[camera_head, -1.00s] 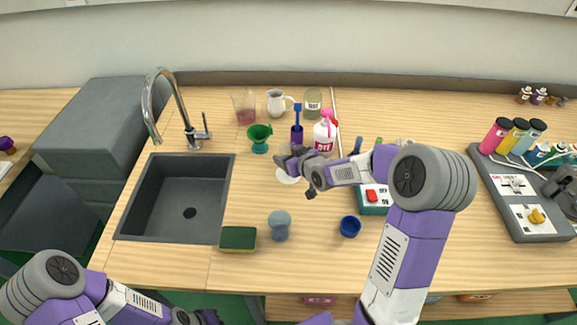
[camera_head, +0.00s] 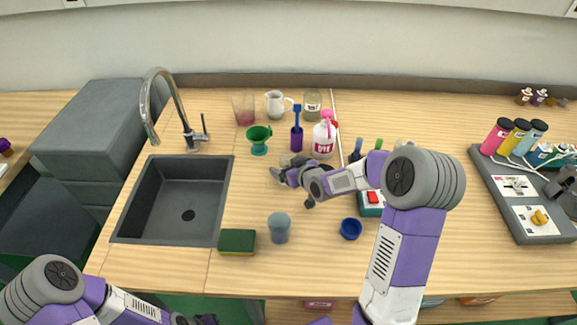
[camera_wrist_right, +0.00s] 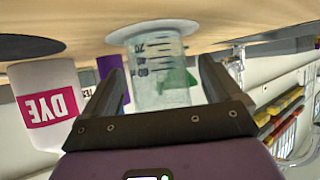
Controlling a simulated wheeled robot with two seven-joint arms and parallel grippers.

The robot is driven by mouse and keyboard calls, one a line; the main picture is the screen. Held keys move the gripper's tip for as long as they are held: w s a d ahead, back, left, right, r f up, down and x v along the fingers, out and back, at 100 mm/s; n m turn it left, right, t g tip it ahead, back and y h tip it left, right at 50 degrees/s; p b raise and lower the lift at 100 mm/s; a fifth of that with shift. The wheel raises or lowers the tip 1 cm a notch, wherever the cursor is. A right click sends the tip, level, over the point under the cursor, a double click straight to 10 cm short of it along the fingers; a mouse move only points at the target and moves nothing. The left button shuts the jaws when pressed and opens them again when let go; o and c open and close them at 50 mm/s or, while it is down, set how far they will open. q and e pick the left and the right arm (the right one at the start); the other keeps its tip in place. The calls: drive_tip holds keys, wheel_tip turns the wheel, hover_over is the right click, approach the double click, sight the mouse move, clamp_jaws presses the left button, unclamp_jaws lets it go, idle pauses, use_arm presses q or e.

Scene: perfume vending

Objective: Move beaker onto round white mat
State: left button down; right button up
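The beaker (camera_wrist_right: 162,75) is clear with dark graduation marks. In the right wrist view, which is upside down, its base meets the round white mat (camera_wrist_right: 122,34); it looks upright on it. My right gripper (camera_wrist_right: 165,85) is around the beaker, one finger each side. A gap shows beside the right-hand finger, so the fingers look open. In the head view my right gripper (camera_head: 277,172) covers the mat, and the beaker cannot be made out there. My left gripper (camera_head: 200,319) is low at the bottom edge, mostly cut off.
A blue-grey cup (camera_head: 279,229), sponge (camera_head: 237,242) and blue bowl (camera_head: 351,229) are in front. The sink (camera_head: 170,200) is left.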

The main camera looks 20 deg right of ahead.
drive_tip(key=shift+r, duration=0.15)
drive_tip(key=shift+s+d+r, duration=0.1)
drive_tip(key=shift+s+r, duration=0.1)
drive_tip(key=p+v, duration=0.3)
drive_tip(key=v, duration=0.8)
drive_tip(key=shift+s, duration=0.25)
